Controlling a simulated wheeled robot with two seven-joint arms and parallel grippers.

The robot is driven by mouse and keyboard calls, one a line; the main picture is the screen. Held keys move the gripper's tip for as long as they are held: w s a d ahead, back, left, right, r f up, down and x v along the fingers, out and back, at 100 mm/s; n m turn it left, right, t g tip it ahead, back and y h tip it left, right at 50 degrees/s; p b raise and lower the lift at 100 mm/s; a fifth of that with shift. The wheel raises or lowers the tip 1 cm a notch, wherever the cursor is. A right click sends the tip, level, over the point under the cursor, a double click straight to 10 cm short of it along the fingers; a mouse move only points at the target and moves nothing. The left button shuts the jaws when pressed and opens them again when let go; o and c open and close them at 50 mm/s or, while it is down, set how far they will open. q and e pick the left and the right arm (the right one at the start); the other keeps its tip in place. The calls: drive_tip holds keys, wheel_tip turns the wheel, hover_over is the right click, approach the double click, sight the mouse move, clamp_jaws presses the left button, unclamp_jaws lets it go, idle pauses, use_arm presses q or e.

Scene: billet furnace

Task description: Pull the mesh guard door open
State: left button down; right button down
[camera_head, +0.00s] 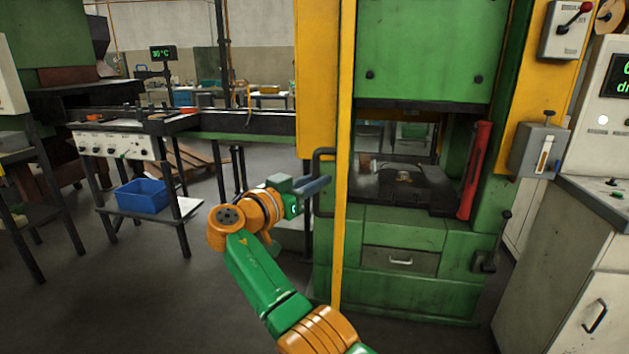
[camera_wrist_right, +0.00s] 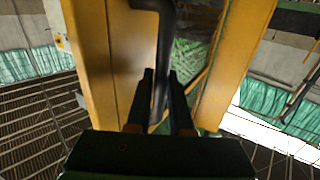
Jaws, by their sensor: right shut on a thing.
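The mesh guard door shows in the head view as a narrow yellow upright (camera_head: 342,200) in front of the green press. A dark bar handle (camera_head: 323,153) stands out from its left side. My right gripper (camera_head: 318,186) is at the lower part of this handle, shut on it. In the right wrist view the handle (camera_wrist_right: 164,45) runs down between the two dark fingers (camera_wrist_right: 162,100), beside the yellow door frame (camera_wrist_right: 220,70). I cannot tell from these frames how far the door stands open. My left gripper is not in view.
The green press (camera_head: 405,260) stands behind the door, with a red cylinder (camera_head: 474,170) at its opening's right. A bench with a control panel (camera_head: 115,145) and a blue bin (camera_head: 143,195) stand left. A grey cabinet (camera_head: 560,260) stands right. Open floor (camera_head: 120,300) lies front left.

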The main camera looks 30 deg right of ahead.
drive_tip(key=shift+r, duration=0.2)
drive_tip(key=c, duration=0.9)
unclamp_jaws()
drive_tip(key=shift+d, duration=0.1)
drive_tip(key=shift+o, duration=0.5)
drive_tip(key=shift+d+f, duration=0.1)
drive_tip(key=shift+f, duration=0.05)
drive_tip(key=b+v, duration=0.2)
drive_tip(key=v, duration=0.5)
